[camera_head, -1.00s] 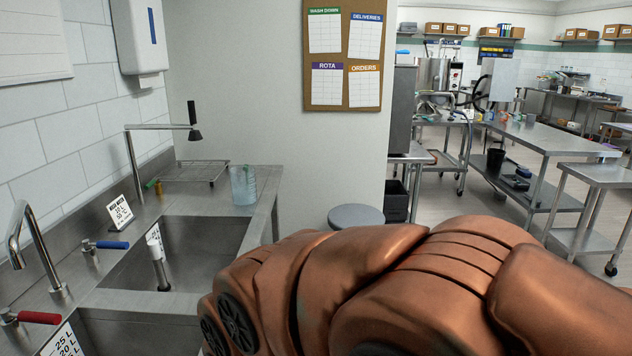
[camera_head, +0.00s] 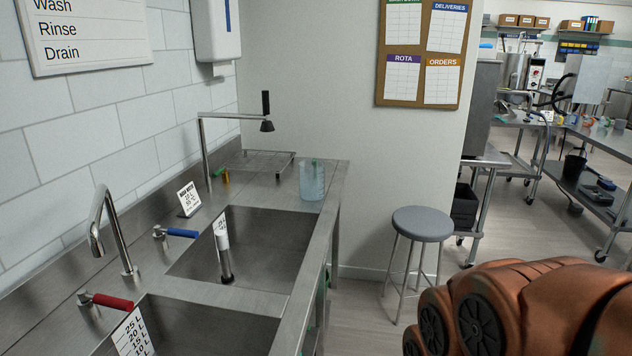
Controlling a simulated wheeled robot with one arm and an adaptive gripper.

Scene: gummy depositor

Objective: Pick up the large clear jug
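A large clear jug (camera_head: 312,181) stands upright on the steel sink counter (camera_head: 338,172), at its far right corner beyond the sink basin. It looks pale blue and see-through, with something green at its top or behind it. My copper-coloured arm fills the lower right of the head view, well apart from the jug. My gripper itself is outside the picture, so its fingers do not show.
Left of the jug are a wire rack (camera_head: 255,160) and a small sign (camera_head: 188,199). Nearer are two sink basins, a blue-handled tap (camera_head: 178,232) and a red-handled tap (camera_head: 106,301). A grey stool (camera_head: 422,224) stands right of the counter. Floor shows around it.

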